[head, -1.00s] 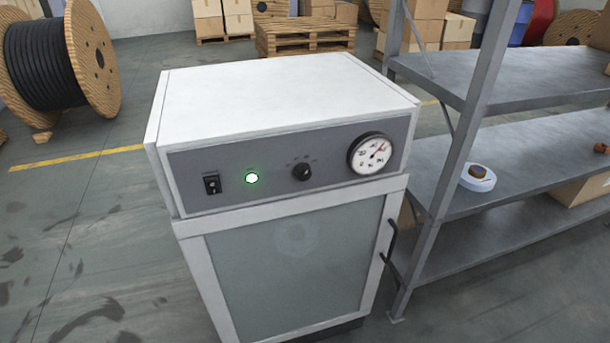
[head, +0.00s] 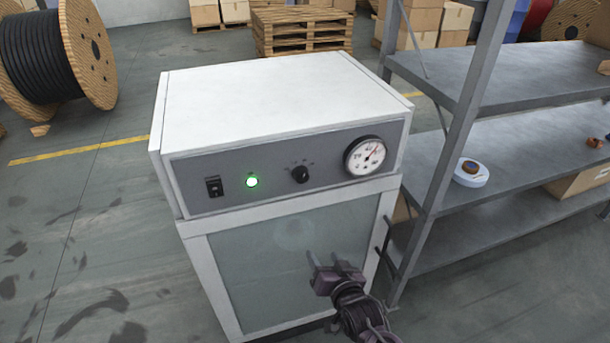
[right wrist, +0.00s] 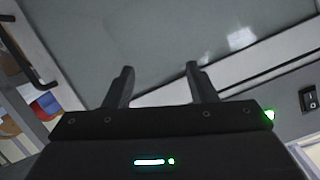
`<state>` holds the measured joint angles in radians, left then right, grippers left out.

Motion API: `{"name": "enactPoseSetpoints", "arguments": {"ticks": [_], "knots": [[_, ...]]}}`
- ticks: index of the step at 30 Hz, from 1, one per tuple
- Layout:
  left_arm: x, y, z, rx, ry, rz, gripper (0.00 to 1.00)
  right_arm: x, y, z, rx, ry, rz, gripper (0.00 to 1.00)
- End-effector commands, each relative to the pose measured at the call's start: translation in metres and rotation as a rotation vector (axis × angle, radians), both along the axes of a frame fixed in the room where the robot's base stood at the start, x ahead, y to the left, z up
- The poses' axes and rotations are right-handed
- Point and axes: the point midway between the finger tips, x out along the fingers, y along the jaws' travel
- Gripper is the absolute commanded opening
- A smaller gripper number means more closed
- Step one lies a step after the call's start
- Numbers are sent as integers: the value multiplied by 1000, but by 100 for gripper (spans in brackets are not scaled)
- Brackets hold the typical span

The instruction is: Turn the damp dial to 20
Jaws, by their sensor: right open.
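The damp dial, a small black knob (head: 300,174), sits on the grey control panel of a white cabinet. Small marks surround it, too small to read, and I cannot tell where it points. My right gripper (head: 323,258) is open and empty in front of the cabinet's glass door (head: 255,270), below the knob and apart from it. In the right wrist view, its two fingers (right wrist: 160,70) stand apart with the door and part of the panel behind them. The knob is not visible there. My left gripper is not in view.
The panel also holds a black switch (head: 213,186), a lit green lamp (head: 252,182) and a round gauge (head: 366,156). The door has a black handle (head: 383,248) on its right.

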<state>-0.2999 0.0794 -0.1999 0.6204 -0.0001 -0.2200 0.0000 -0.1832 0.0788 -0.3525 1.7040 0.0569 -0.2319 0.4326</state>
Motion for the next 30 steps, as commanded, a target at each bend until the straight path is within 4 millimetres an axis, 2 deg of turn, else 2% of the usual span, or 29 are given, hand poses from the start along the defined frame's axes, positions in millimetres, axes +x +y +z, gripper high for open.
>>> {"name": "enactPoseSetpoints", "arguments": {"ticks": [1,3,6,9,14,24,30], "knots": [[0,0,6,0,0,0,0,6,7,50,51,-68,1,51],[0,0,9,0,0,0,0,9,13,100,112,-137,3,51],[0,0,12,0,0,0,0,9,18,148,174,-205,6,51],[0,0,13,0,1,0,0,8,20,172,207,-238,9,51],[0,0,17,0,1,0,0,22,25,178,213,-246,10,51],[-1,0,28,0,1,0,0,70,42,177,211,-244,10,51],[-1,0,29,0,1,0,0,80,45,175,211,-243,10,51]]}}
